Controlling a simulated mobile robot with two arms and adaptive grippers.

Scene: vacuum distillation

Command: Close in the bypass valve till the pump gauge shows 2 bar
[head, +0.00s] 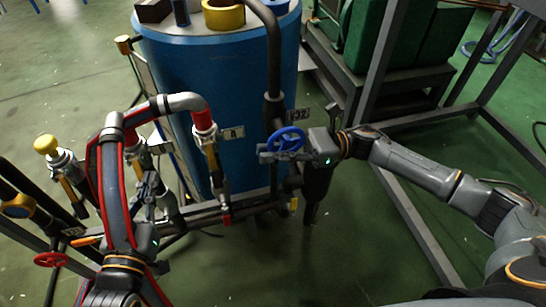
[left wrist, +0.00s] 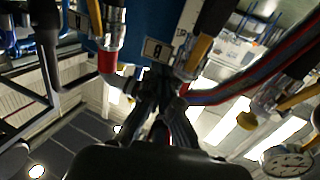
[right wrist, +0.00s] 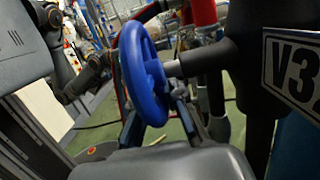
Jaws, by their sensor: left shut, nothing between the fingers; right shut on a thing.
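A blue valve handwheel (head: 287,138) sits on the dark pipework in front of the blue tank, below a tag that starts with V3. My right gripper (head: 268,154) is shut on the wheel's rim. In the right wrist view the blue handwheel (right wrist: 143,75) stands between the fingers (right wrist: 160,122), with its stem running right to the dark pipe. My left gripper (head: 146,188) is shut and empty among the pipes at the left; its fingers also show together in the left wrist view (left wrist: 162,98).
The blue tank (head: 215,70) stands behind the pipework. A red handwheel (head: 52,260) and a yellow knob (head: 46,145) are at the left, close to my left arm. A grey steel frame (head: 380,70) stands at the right. Green floor is open at lower centre.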

